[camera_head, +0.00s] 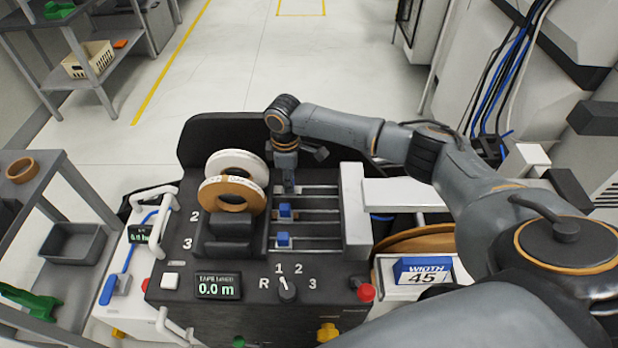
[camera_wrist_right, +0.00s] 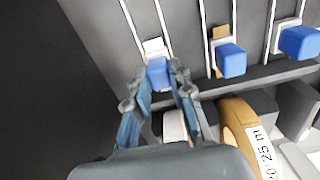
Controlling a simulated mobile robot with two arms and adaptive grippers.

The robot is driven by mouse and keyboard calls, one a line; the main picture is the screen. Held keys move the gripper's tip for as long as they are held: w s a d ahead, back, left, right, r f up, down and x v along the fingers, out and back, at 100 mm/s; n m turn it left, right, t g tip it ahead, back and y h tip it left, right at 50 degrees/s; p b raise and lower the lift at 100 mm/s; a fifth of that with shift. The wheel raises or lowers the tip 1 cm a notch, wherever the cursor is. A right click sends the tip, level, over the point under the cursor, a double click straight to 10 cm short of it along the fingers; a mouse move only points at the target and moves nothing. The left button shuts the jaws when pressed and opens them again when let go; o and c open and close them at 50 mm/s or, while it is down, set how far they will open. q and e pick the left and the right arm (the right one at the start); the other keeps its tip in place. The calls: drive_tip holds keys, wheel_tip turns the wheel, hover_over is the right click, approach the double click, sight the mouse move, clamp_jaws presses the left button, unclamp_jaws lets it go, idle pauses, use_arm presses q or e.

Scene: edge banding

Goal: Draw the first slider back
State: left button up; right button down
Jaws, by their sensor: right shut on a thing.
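Three slots with rails run side by side on the machine's black top (camera_head: 165,260). My right gripper (camera_head: 289,188) reaches down at the top slot in the head view and hides its slider there. In the right wrist view, my right gripper (camera_wrist_right: 158,88) is shut on the first slider's blue knob (camera_wrist_right: 158,72), with a finger on each side. The knob is near the slot's lower end in that view. The second slider (camera_head: 285,210) and third slider (camera_head: 283,240) stand near the left ends of their slots. They also show in the right wrist view.
A white tape roll (camera_head: 237,163) and a brown one (camera_head: 230,194) stand just left of the slots. A pale block (camera_head: 354,210) borders the slots on the right. A selector knob (camera_head: 287,291) and red button (camera_head: 366,292) are at the front.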

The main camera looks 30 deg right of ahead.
drive_tip(key=shift+w+a, duration=0.25)
drive_tip(key=shift+a, duration=0.2)
drive_tip(key=c, duration=1.2)
unclamp_jaws()
drive_tip(key=shift+w+a, duration=0.1)
drive_tip(key=shift+a, duration=0.05)
drive_tip(key=shift+o, duration=0.2)
drive_tip(key=shift+r, duration=0.2)
wheel_tip(320, 180, up, 12)
drive_tip(key=shift+f, duration=0.15)
drive_tip(key=shift+f, duration=0.1)
